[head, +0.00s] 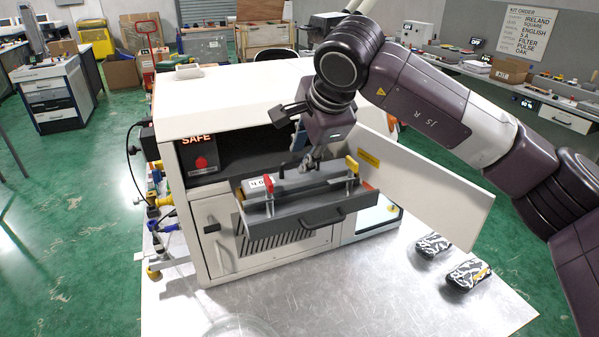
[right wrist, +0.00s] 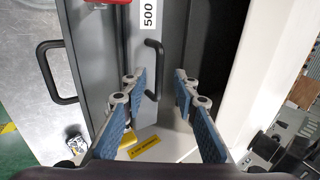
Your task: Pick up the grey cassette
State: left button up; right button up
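My right gripper (head: 310,164) is over the drawer, pointing down. In the right wrist view its blue-padded fingers (right wrist: 158,105) are apart, one on each side of the handle's near end, with nothing clearly held. In the head view the gripper and arm partly hide the cassette. My left gripper is not in view.
A red clamp (head: 267,186) and a yellow clamp (head: 352,166) stand on the drawer. An open white door (head: 430,195) is close on the right. The machine's sign (head: 197,139) reads SAFE. Two patterned objects (head: 433,244) (head: 468,273) lie on the metal table (head: 370,295).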

jog(key=shift+x, duration=0.75)
jog(key=shift+s+r, duration=0.1)
jog(key=shift+s, duration=0.05)
jog(key=shift+c, duration=0.9)
grip_shut()
